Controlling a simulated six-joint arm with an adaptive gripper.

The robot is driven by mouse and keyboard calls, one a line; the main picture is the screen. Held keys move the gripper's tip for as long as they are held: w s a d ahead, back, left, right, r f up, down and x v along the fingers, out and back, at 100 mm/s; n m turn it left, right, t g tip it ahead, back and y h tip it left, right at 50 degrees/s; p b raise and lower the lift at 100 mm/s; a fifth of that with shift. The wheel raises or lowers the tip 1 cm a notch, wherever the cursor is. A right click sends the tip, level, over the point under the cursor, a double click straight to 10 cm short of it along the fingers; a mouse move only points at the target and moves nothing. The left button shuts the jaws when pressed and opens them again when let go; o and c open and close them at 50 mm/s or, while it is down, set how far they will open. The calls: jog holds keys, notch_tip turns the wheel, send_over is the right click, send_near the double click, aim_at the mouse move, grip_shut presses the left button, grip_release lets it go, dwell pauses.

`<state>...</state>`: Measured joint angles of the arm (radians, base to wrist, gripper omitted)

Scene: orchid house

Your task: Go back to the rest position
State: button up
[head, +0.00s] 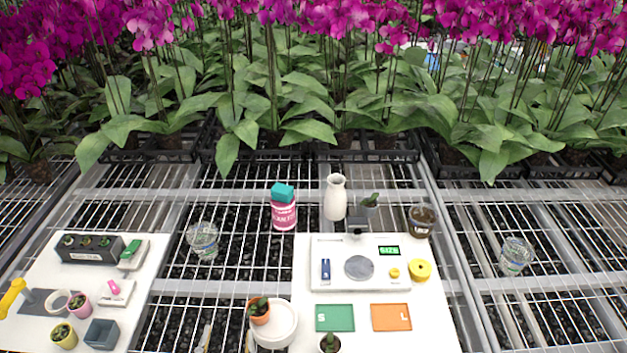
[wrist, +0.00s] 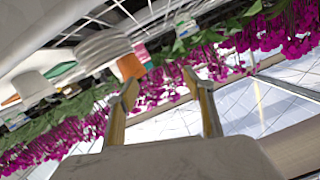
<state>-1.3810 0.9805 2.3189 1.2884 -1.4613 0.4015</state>
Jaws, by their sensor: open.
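My gripper (head: 228,337) shows at the bottom edge of the head view as two fingertips standing apart, with nothing between them. In the wrist view my gripper (wrist: 160,84) is open and empty too, with its fingers spread against flowers and glass roof. A terracotta pot with a small cactus (head: 260,317) stands at the left side of a white saucer (head: 284,323), just right of the fingertips. The wrist view is tilted, and an orange pot (wrist: 131,67) appears beyond the left finger. Most of my arm is hidden in the head view.
A white board (head: 435,318) on the right carries a scale (head: 320,280), a green mat (head: 334,318) and an orange mat (head: 391,317). A white board (head: 35,268) on the left holds small pots. Glasses, a bottle (head: 283,212) and a vase (head: 335,198) stand on the wire bench.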

jog(key=w+a+r+m+g+y, duration=0.15)
jog(key=w+r+g, duration=0.25)
jog(key=w+r, duration=0.45)
jog(key=w+d+r+n+g+y, duration=0.1)
jog(key=d+r+n+g+y, duration=0.15)
jog(key=d+r, duration=0.7)
jog(key=s+d+r+g+h, duration=0.2)
jog(key=s+d+r, duration=0.1)
jog(key=s+d, duration=0.7)
jog(key=s+d+r+n+g+h, duration=0.1)
jog(key=s+d+r+g+h, duration=0.1)
jog(key=s+d, duration=0.7)
jog(key=d+r+h, duration=0.1)
jog(key=d, duration=0.6)
jog(key=shift+s+d+r, duration=0.35)
jog(key=shift+r, duration=0.05)
